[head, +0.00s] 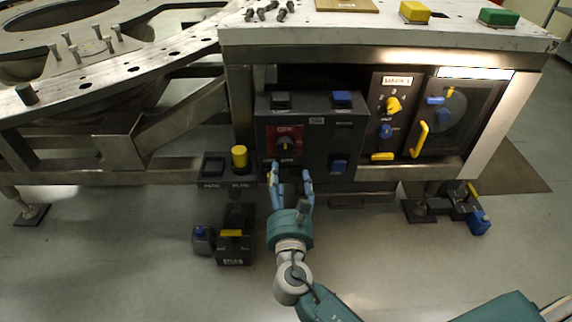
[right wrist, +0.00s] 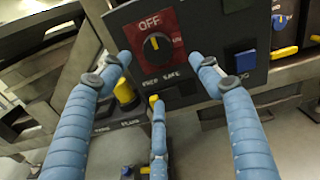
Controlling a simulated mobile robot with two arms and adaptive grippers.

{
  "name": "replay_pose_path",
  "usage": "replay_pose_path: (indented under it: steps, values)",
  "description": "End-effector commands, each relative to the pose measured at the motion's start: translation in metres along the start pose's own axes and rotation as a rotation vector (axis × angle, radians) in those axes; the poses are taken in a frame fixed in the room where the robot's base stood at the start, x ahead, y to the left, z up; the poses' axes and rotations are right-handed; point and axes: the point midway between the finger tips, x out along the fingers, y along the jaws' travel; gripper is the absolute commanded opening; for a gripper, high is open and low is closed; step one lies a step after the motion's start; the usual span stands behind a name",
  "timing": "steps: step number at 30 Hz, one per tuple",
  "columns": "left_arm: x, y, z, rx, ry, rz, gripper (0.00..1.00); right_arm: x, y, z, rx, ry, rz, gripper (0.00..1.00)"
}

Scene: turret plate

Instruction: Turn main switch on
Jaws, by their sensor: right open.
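The main switch is a dark round knob (head: 285,143) with a yellow mark on a red plate, on the left part of a dark panel. In the right wrist view the knob (right wrist: 158,46) sits below the word OFF, and its yellow mark points up toward that word. My right gripper (head: 290,171) is just below the switch in the head view. Its blue fingers are spread open and empty. In the right wrist view the gripper's (right wrist: 160,62) two upper fingertips lie apart on either side below the knob, with a third finger lower between them. My left gripper is not in view.
Blue buttons (head: 342,98) and a dark one share the panel. A yellow cylinder (head: 239,157) stands on a ledge to the left. A panel with yellow knobs (head: 393,104) and a door with a yellow handle (head: 419,140) are at right. The white tabletop (head: 400,34) overhangs above.

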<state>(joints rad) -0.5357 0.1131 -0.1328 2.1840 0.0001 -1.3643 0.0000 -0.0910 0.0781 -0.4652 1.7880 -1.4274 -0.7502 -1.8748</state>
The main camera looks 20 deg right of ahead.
Motion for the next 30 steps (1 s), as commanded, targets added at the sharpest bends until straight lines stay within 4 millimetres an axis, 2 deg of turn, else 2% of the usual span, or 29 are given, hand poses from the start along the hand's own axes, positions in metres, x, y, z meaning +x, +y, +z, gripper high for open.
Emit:
replay_pose_path:
  steps: [7,12,18,23,30]
  values:
    - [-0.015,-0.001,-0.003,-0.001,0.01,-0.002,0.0,0.035,-0.001,0.003,-0.009,-0.009,-0.004,0.63]
    - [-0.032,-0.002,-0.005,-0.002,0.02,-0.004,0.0,0.069,-0.001,0.003,-0.007,-0.008,-0.003,0.63]
    - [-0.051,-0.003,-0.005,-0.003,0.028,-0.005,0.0,0.096,-0.001,0.002,-0.007,-0.005,-0.003,0.63]
    - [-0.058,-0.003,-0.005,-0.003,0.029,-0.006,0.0,0.105,0.0,0.003,-0.006,-0.005,-0.001,0.63]
    - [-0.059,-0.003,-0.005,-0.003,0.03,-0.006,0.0,0.106,0.0,0.003,-0.006,-0.004,-0.001,0.63]
